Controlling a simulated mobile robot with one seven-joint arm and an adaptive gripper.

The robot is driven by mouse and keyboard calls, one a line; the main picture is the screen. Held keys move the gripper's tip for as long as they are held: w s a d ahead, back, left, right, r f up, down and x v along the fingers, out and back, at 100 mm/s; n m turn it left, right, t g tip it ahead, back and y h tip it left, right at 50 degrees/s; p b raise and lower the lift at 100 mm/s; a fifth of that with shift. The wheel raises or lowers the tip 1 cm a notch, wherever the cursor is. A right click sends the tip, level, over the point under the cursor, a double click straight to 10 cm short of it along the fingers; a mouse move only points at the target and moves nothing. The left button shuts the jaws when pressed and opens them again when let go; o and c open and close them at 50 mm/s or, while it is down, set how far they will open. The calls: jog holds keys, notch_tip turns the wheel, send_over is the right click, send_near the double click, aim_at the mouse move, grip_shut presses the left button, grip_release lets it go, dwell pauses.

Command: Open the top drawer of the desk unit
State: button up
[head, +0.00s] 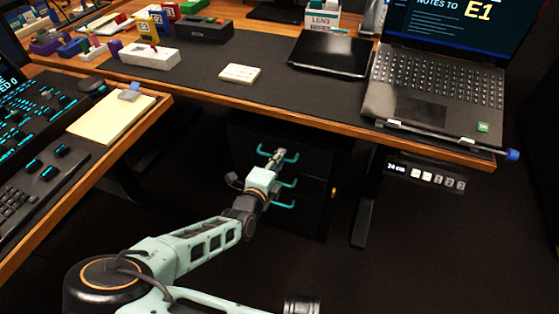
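The desk unit (305,205) is a dark drawer cabinet under the wooden-edged desk. It has several teal handles stacked on its front. The top handle (291,156) is the highest one, and lower handles (286,206) show beneath it. No gap shows at the top drawer's front, though the front is very dark. My gripper (278,154) is at the end of my pale green arm, in front of the cabinet at the height of the top handle. It overlaps the handle's middle in the picture. Its fingers are small here, and I cannot tell whether they touch or grip the handle.
The desk edge (270,115) overhangs the cabinet. A laptop (440,85), a black tablet (330,53) and several small boxes stand on the desk. A second desk with a notepad (112,118) is at left. A desk leg (366,205) stands right of the cabinet.

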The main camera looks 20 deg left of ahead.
jog(key=shift+w, duration=0.2)
jog(key=shift+c, duration=0.2)
grip_shut()
jog(key=shift+s, duration=0.1)
